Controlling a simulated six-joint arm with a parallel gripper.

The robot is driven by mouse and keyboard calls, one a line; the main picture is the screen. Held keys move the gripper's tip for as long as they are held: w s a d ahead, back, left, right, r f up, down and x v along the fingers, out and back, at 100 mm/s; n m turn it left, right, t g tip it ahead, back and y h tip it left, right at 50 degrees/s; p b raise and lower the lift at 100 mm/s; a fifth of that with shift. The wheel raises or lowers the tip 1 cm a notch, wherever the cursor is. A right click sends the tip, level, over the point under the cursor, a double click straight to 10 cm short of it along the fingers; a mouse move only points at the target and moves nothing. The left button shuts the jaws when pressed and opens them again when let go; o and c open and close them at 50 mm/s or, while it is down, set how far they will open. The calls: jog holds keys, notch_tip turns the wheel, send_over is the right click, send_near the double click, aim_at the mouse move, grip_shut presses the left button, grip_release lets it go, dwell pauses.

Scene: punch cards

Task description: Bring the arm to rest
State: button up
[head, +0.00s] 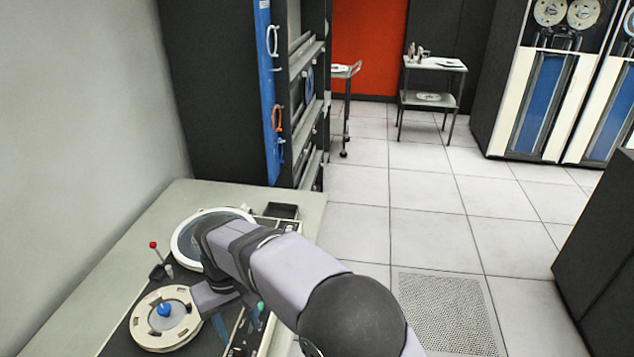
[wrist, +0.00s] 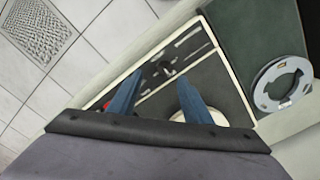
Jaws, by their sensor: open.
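My arm reaches over the desk (head: 90,285) in the head view. My gripper (head: 240,322) hangs over the dark panel on the desk, and its blue fingers are partly hidden by my arm. In the wrist view my gripper (wrist: 160,92) shows two blue fingers spread apart, with nothing between them. Below them lies a dark panel (wrist: 208,72) with a pale frame and strips. I cannot tell the height of the fingers above it.
A pale reel with a blue hub (head: 165,310) lies left of my gripper. A round, pale-rimmed disc (head: 183,237) is behind my arm. A red-knobbed lever (head: 154,252) stands near the wall. A shelf rack (head: 305,75) rises behind the desk. Tiled floor (head: 430,230) is open at right.

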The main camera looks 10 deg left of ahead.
jog(key=w+d+m, duration=0.3)
jog(key=w+d, duration=0.1)
jog(key=d, duration=1.1)
jog(key=s+d+m, duration=0.2)
jog(key=s+d, duration=0.2)
jog(key=d, duration=0.4)
jog(key=s+d+f+m, duration=0.1)
jog(key=s+d, duration=0.3)
jog(key=d, duration=0.4)
jog(key=s+d+f+m, duration=0.1)
jog(key=s+d+m, duration=0.1)
jog(key=s+d, duration=0.3)
jog(key=d, duration=0.3)
jog(key=shift+f+m, duration=0.25)
jog(key=shift+m, duration=0.15)
